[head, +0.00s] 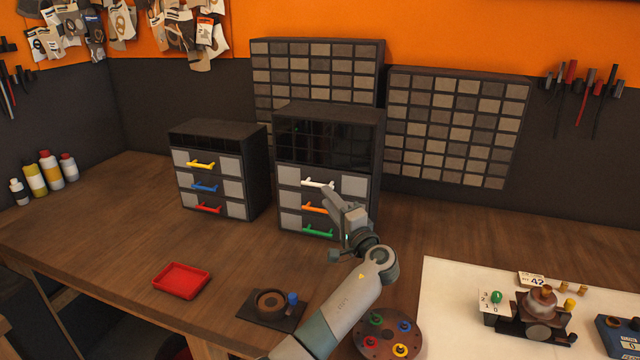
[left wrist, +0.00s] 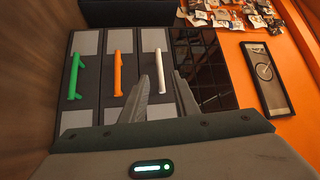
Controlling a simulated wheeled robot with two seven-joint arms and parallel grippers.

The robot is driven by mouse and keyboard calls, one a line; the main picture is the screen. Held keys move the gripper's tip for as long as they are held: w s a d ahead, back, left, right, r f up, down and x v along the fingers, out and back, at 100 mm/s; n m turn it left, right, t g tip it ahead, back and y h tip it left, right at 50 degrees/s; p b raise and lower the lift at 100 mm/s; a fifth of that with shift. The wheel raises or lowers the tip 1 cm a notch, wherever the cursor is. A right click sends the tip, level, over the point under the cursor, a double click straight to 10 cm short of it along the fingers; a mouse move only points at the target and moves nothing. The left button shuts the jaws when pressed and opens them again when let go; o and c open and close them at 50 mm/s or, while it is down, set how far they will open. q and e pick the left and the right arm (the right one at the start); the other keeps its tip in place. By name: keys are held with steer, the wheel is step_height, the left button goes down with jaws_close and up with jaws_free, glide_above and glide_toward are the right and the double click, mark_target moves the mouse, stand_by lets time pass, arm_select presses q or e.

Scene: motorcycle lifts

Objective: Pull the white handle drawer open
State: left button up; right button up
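The white handle (head: 317,183) is on the top drawer of the taller cabinet (head: 350,125) in the head view, and the drawer looks shut. My left gripper (head: 328,194) is just in front of it, at its right part. My right gripper is not in view.
Orange (head: 314,208) and green (head: 317,230) handles are below the white one. A smaller cabinet (head: 255,165) stands to the left. A red tray (head: 181,280), a black holder (head: 262,316) and a round brown disc (head: 385,345) lie in front. The bench between is clear.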

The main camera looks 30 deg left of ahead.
mark_target(327, 172)
arm_select(q)
steer(key=p+x, duration=0.1)
steer(key=x, duration=0.5)
steer(key=shift+p, duration=0.35)
steer(key=shift+c, duration=0.7)
jaws_close()
